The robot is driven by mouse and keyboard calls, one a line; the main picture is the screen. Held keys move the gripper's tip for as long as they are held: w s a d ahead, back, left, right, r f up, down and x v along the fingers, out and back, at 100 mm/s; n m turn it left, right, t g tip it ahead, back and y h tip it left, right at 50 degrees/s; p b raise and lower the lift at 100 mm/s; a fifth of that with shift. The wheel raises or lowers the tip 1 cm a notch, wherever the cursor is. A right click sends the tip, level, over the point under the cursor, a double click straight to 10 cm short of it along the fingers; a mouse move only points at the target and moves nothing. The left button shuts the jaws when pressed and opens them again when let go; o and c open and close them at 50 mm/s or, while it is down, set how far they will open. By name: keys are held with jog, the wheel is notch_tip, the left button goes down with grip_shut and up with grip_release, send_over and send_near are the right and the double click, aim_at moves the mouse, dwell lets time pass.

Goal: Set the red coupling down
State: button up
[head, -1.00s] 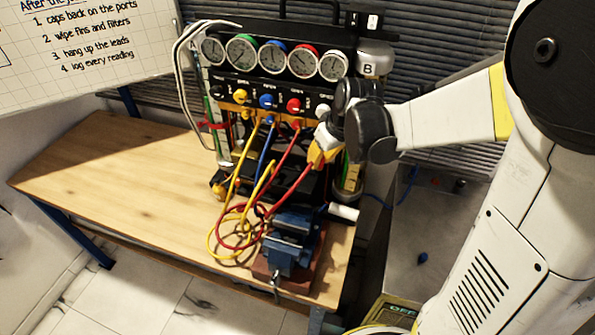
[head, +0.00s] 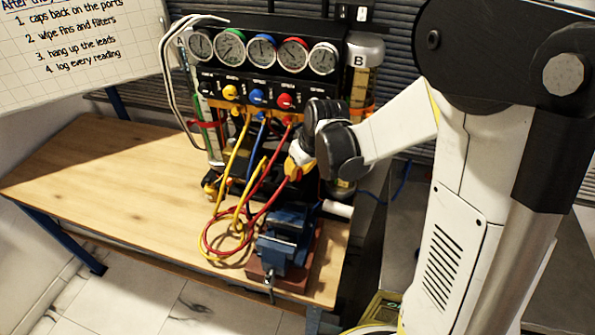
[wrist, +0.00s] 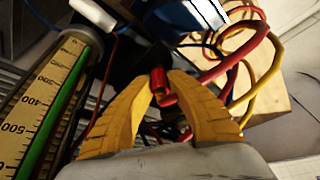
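The red coupling (wrist: 158,79) is a small red cylinder on the end of the red hose (wrist: 225,68). In the wrist view it sits between the tips of my gripper's (wrist: 162,72) two yellow fingers, which are closed on it. In the head view my gripper (head: 296,163) is in front of the gauge rig, above and behind the blue vise (head: 283,238). The coupling itself is hidden there by the gripper. The red hose (head: 262,213) hangs from my gripper, looping over the bench near the vise.
The wooden bench (head: 90,170) is clear on its left. Yellow hose (head: 235,158) loops tangle with the red hose. Cylinder B (head: 362,75) stands at the rig's right. A scaled tube (wrist: 40,105) is close to my left finger. A white cylinder (head: 337,209) lies behind the vise.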

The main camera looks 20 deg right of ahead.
jog(key=shift+o, duration=1.2)
jog(key=shift+r, duration=0.2)
jog(key=p+v, duration=0.3)
jog(key=v, duration=0.9)
jog(key=s+a+r+m+t, duration=0.1)
jog(key=s+r, duration=0.1)
jog(key=s, duration=0.5)
jog(key=s+a+r+m+t+h, duration=0.1)
jog(key=s+r+m+t, duration=0.1)
jog(key=s, duration=0.6)
jog(key=shift+a+r, duration=0.25)
jog(key=shift+r, duration=0.5)
jog(key=shift+w+d, duration=0.1)
